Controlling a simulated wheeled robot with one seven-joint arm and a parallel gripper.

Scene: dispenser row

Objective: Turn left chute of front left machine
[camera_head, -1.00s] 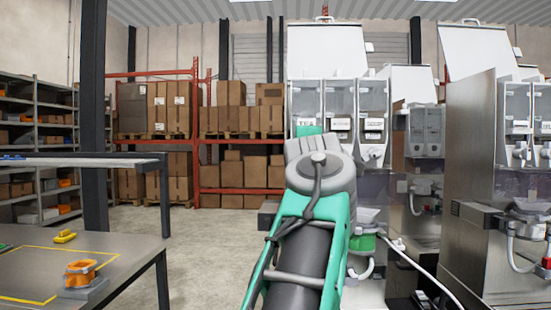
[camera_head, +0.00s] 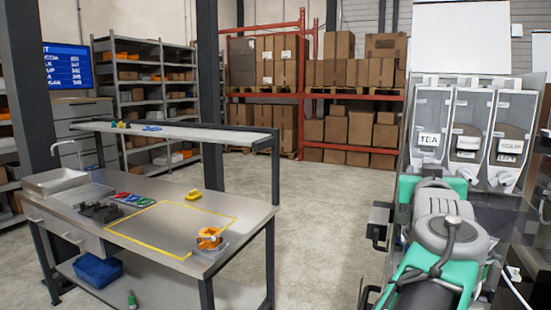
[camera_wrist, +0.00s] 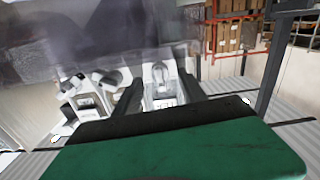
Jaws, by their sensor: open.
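The front left machine (camera_head: 468,88) stands at the right of the head view, with three clear hoppers side by side. The left hopper (camera_head: 431,115) is labelled TEA; its chute is hidden behind my arm there. In the wrist view a pale chute (camera_wrist: 160,72) shows between the two dark fingers of my gripper (camera_wrist: 162,88), with a label beneath it. The fingers are apart; I cannot tell whether either touches the chute. Two other white chutes (camera_wrist: 90,85) show left of the fingers. My gripper's fingertips are hidden in the head view.
A steel table (camera_head: 150,225) with an orange part (camera_head: 209,238) stands at the left. A sink (camera_head: 68,182) is at its far left. Shelves with boxes (camera_head: 335,130) line the back. Open floor (camera_head: 320,220) lies between table and machine.

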